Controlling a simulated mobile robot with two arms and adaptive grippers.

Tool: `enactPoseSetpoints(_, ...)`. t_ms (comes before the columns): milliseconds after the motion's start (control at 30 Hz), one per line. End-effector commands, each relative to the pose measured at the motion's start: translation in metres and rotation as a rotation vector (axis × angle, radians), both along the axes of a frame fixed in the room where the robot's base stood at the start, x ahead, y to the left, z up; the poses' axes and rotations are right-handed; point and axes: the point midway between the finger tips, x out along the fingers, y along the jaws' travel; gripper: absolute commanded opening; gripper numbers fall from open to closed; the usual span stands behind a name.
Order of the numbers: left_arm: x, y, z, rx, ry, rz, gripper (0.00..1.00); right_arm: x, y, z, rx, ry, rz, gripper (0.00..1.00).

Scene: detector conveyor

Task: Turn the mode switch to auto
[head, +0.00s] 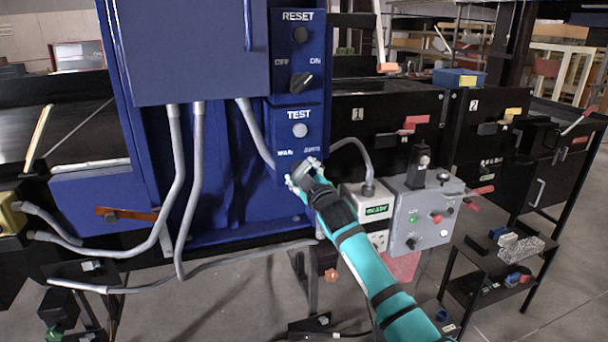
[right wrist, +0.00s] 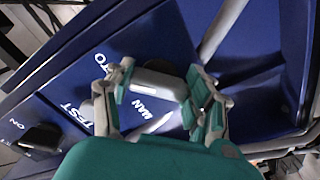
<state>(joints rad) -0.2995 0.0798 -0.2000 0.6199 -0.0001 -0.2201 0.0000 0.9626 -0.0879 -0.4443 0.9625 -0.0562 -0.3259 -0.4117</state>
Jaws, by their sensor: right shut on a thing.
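The mode switch sits low on the blue control panel, below the TEST button, with the labels MAN and AUTO above it. Which label the knob points to cannot be made out. My left gripper is not in view.
Above are the TEST button (head: 300,130), a black OFF/ON knob (head: 301,83) and the RESET button (head: 300,35). Grey conduits (head: 174,180) run down the blue cabinet at left. A grey control box (head: 420,212) with lights and a READY display (head: 377,209) stand at right.

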Motion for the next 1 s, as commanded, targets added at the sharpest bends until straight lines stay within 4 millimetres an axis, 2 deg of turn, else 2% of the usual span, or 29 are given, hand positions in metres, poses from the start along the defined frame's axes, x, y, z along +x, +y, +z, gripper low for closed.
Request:
enactPoseSetpoints(33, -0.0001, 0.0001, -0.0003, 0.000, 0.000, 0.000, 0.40, -0.0003, 0.0002, -0.0047, 0.005, 0.011, 0.000, 0.22)
enactPoseSetpoints(400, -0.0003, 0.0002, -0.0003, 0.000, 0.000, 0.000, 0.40, -0.0003, 0.0002, -0.0050, 0.009, 0.012, -0.001, 0.22)
enactPoseSetpoints(433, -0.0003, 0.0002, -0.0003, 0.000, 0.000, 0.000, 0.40, -0.0003, 0.0002, -0.0052, 0.010, 0.013, -0.001, 0.58)
enactPoseSetpoints(600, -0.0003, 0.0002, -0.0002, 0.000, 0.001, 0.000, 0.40, -0.0002, 0.0002, -0.0035, 0.008, 0.009, -0.001, 0.79)
enactPoseSetpoints(1000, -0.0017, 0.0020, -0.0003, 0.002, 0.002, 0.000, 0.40, -0.0052, -0.0020, -0.0013, 0.007, 0.004, 0.000, 0.79)
